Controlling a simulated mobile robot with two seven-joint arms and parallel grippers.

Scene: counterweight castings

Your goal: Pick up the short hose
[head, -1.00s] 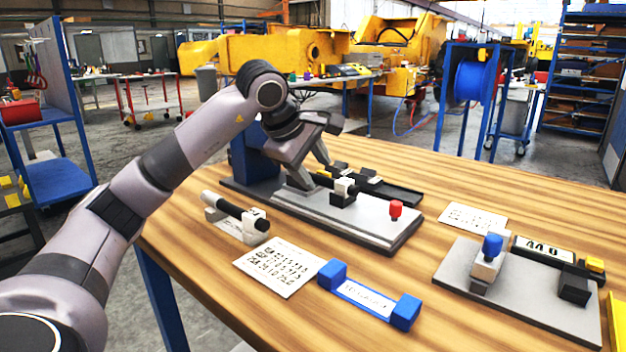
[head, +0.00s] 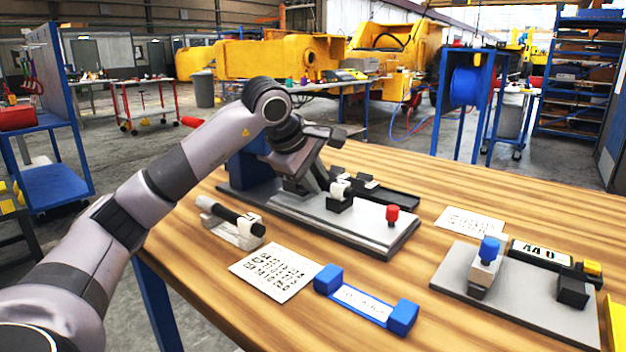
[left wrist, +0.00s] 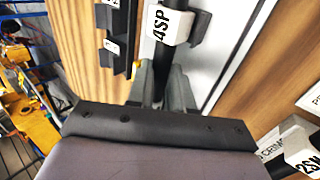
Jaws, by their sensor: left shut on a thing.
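A black hose with a white tag reading 4SP (left wrist: 165,22) lies along a grey plate in the left wrist view. In the head view its white tag (head: 340,188) shows on the bench fixture. My left gripper (left wrist: 162,88) is shut on this black hose, just behind the tag; in the head view the gripper (head: 318,182) is low over the fixture and its wrist partly hides the hose. A second black hose (head: 230,215) with a white tag lies in a pale cradle nearer the front. I cannot tell from the pictures which hose is the shorter.
The fixture's grey plate (head: 372,232) carries a red knob (head: 392,214). A printed sheet (head: 272,272) and a blue-ended holder (head: 366,305) lie in front. A second grey plate (head: 525,300) with a blue knob (head: 489,250) stands right. Bare wood (head: 470,190) is free behind.

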